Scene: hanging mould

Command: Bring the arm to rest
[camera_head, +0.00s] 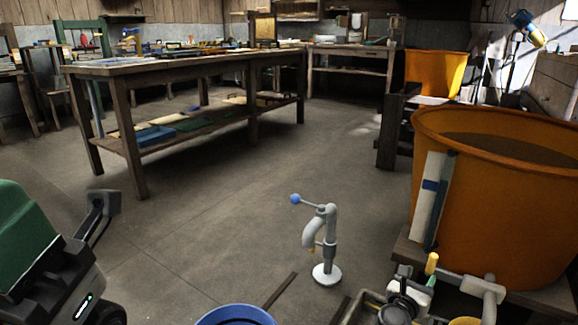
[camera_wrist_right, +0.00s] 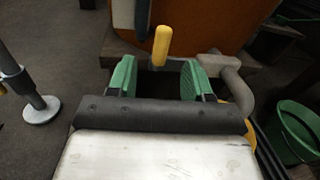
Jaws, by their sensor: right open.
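My right gripper shows in the right wrist view (camera_wrist_right: 159,78) with its two green finger pads spread apart. Nothing shows held between them. A yellow handle (camera_wrist_right: 162,47) stands upright just beyond the gap in that view; I cannot tell whether it touches the pads. In the head view the yellow handle (camera_head: 432,263) is at the lower right, beside white and black parts. A grey curved pipe (camera_head: 490,289) is just right of it. My left gripper's fingers are not clearly seen.
A large orange tub (camera_head: 490,225) stands behind the yellow handle. A grey post with a blue knob (camera_head: 329,245) stands on the open floor. A blue bucket (camera_head: 235,315) is at the bottom edge. A long wooden table (camera_head: 170,69) is further back. A green bucket (camera_wrist_right: 300,132) is at right.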

